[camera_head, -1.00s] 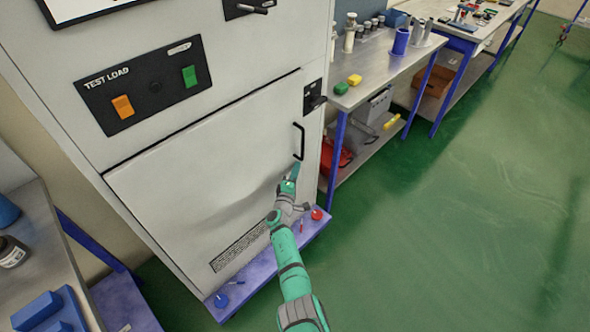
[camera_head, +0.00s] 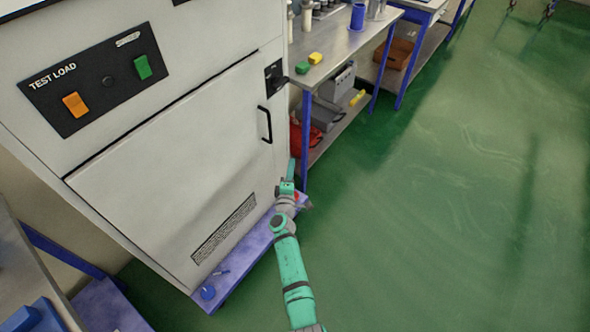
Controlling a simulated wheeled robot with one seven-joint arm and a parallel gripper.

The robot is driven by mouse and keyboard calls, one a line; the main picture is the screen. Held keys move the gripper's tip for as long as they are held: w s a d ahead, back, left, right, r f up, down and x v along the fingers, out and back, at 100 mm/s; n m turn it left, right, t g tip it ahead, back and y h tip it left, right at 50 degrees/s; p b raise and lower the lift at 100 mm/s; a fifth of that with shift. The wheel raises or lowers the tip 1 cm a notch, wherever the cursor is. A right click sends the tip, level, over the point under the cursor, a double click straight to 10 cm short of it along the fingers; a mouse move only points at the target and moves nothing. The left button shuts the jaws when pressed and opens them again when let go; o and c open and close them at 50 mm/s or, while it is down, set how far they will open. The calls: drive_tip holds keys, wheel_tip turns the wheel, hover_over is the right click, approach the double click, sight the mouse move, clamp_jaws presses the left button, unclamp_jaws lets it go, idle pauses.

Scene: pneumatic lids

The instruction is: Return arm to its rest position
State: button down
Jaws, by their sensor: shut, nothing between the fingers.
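My gripper (camera_head: 291,168) is at the end of my green and grey arm (camera_head: 288,262), in front of the lower right corner of the large white cabinet (camera_head: 170,185). The gripper is shut and empty, pointing up in the picture. It is below and right of the black door handle (camera_head: 264,124) and apart from it. The cabinet door looks closed.
A steel workbench (camera_head: 335,45) with blue legs stands right of the cabinet. It bears a green block (camera_head: 302,67) and a yellow block (camera_head: 315,58). A blue-legged table (camera_head: 20,265) is at the lower left. The green floor (camera_head: 440,220) on the right is open.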

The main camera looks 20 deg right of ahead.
drive_tip(key=shift+s+d, duration=0.4)
drive_tip(key=shift+s, duration=0.3)
drive_tip(key=s+a+f+m+y, duration=0.2)
drive_tip(key=s+a+f, duration=0.4)
drive_tip(key=a, duration=0.4)
drive_tip(key=s+a+f+m+g+y, duration=0.1)
drive_tip(key=s+a+m+y, duration=0.1)
drive_tip(key=s+a, duration=0.75)
drive_tip(key=s+a+f+m+y, duration=0.25)
drive_tip(key=s+a, duration=0.45)
drive_tip(key=s, duration=0.5)
drive_tip(key=s+a+r+m+y, duration=0.15)
drive_tip(key=s+r, duration=0.25)
drive_tip(key=s, duration=0.4)
drive_tip(key=s+a+r+m, duration=0.1)
drive_tip(key=s+r+m, duration=0.1)
drive_tip(key=s+r, duration=0.35)
drive_tip(key=s+d+r+m, duration=0.2)
drive_tip(key=s+d+r, duration=0.1)
drive_tip(key=s+r, duration=0.9)
wheel_tip(320, 180, up, 2)
drive_tip(key=shift+s+d+r+t, duration=0.1)
drive_tip(key=shift+s+d+t, duration=0.2)
drive_tip(key=shift+s, duration=0.1)
drive_tip(key=shift+a, duration=0.1)
